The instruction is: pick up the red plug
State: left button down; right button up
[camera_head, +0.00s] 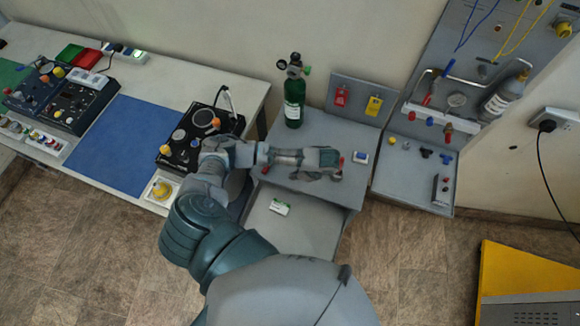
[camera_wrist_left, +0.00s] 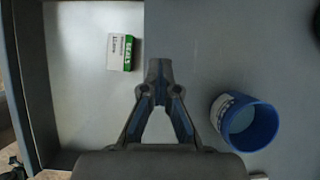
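A small red piece (camera_head: 341,162) shows just beside my left gripper (camera_head: 328,176) in the head view, mostly hidden by it. Another small red piece (camera_head: 447,130) sits in the row of fittings on the right-hand panel. I cannot tell which is the red plug. My left gripper reaches right over the grey table (camera_head: 330,131). In the left wrist view its fingertips (camera_wrist_left: 158,70) meet, with nothing seen between them. No red piece shows in that view. My right gripper is not in view.
A white-green box (camera_head: 279,207) lies on the lower grey surface. A green bottle (camera_head: 293,98) stands at the table's back left. Left is a black device (camera_head: 185,151).

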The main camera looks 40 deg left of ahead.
pick_arm(q)
jog(key=s+d+p, duration=0.1)
jog(key=s+d, duration=0.1)
jog(key=d, duration=0.2)
jog(key=s+d+r+p, duration=0.1)
jog(key=s+d, duration=0.1)
jog(key=d, duration=0.3)
jog(key=shift+s+d, duration=0.2)
jog(key=shift+s, duration=0.2)
jog(key=shift+c, duration=1.9)
grip_release()
jog(key=shift+a, duration=0.15)
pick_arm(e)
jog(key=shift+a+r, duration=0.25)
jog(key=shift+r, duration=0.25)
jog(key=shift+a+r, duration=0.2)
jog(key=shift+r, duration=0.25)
pick_arm(q)
jog(key=v, duration=1.1)
jog(key=shift+w+d+r, duration=0.2)
jog(key=shift+d+r, duration=0.05)
jog(key=shift+r, duration=0.1)
jog(key=c, duration=0.6)
jog(key=shift+o, duration=0.2)
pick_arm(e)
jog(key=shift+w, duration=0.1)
